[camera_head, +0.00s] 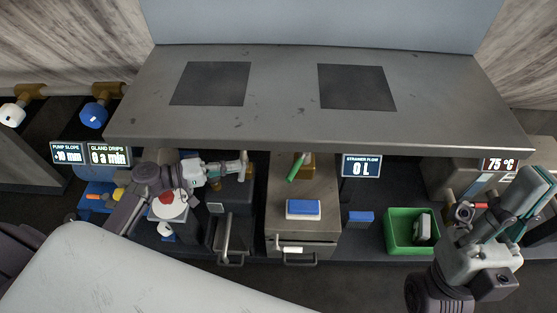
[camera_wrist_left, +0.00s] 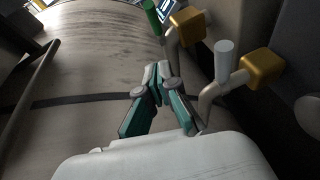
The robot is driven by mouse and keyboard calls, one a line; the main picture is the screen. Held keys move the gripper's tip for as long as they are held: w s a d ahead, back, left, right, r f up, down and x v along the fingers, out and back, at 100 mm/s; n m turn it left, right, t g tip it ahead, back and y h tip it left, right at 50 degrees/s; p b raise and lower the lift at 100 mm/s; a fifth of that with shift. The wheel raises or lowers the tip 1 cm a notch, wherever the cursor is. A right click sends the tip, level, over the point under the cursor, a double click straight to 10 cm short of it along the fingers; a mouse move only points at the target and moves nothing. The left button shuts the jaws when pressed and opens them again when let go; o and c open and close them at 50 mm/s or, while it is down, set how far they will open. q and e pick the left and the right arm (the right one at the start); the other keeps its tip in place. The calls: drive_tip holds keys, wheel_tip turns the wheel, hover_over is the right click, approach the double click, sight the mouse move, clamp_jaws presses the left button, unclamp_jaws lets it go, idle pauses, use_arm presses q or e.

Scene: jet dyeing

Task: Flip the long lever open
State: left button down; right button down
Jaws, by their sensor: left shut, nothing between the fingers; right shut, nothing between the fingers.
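Two short levers stand on brass valve bodies under the counter. One has a white grip (camera_head: 244,160), and the other has a green grip (camera_head: 296,168). In the left wrist view the white grip (camera_wrist_left: 225,60) stands on a bent metal stem to the right of my fingers, and the green grip (camera_wrist_left: 152,18) is beyond them at the top. I cannot tell which is the long lever. My left gripper (camera_head: 230,168) is shut and empty beside the white-gripped lever; its fingers (camera_wrist_left: 157,75) show closed together. My right gripper (camera_head: 530,192) is shut and empty at the far right.
The steel counter (camera_head: 285,125) overhangs the valves. Below it are a drawer cabinet (camera_head: 303,190) with a blue-and-white block (camera_head: 303,209), a green bin (camera_head: 398,248), and a blue block (camera_head: 360,217). A brass block (camera_wrist_left: 262,63) sits right of the white grip.

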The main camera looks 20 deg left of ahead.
use_arm(q)
drive_tip(key=b, duration=0.2)
approach(296, 168)
drive_tip(key=shift+w+a+f+x, duration=0.1)
drive_tip(key=shift+w+x, duration=0.05)
drive_tip(key=shift+x, duration=0.8)
drive_tip(key=shift+w+a+f+x, duration=0.1)
drive_tip(key=shift+a+f+x, duration=0.05)
drive_tip(key=shift+x, duration=0.75)
drive_tip(key=shift+w+a+f+x, duration=0.1)
drive_tip(key=shift+w+x, duration=0.05)
drive_tip(key=shift+x, duration=0.8)
